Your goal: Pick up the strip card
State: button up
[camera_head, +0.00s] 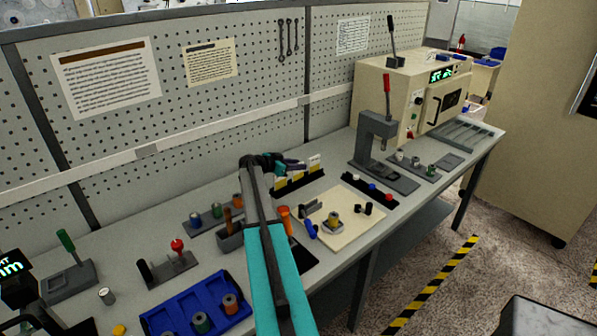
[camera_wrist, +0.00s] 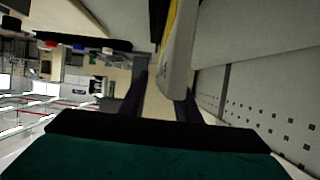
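A dark rack (camera_head: 299,183) on the bench holds upright cards with white and yellow faces. One card (camera_head: 314,161) stands at its right end, and others are partly hidden behind my gripper. My gripper (camera_head: 281,163) is at the rack's back left side, close to the cards. In the wrist view my gripper (camera_wrist: 161,103) has its dark fingers apart, with a pale gap between them. A pale card with a yellow edge (camera_wrist: 179,50) reaches down between the fingertips, nearer the right finger. I cannot tell whether it touches that finger, nor which card it is.
A pegboard wall (camera_head: 200,110) rises close behind my gripper. A cream mat (camera_head: 345,232) with small parts lies to the right, and a grey press (camera_head: 375,145) stands beyond it. A blue tray (camera_head: 190,310) with spools is at front left.

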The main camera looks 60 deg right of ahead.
jog(key=shift+s+d+f, duration=0.15)
jog(key=shift+d, duration=0.25)
grip_shut()
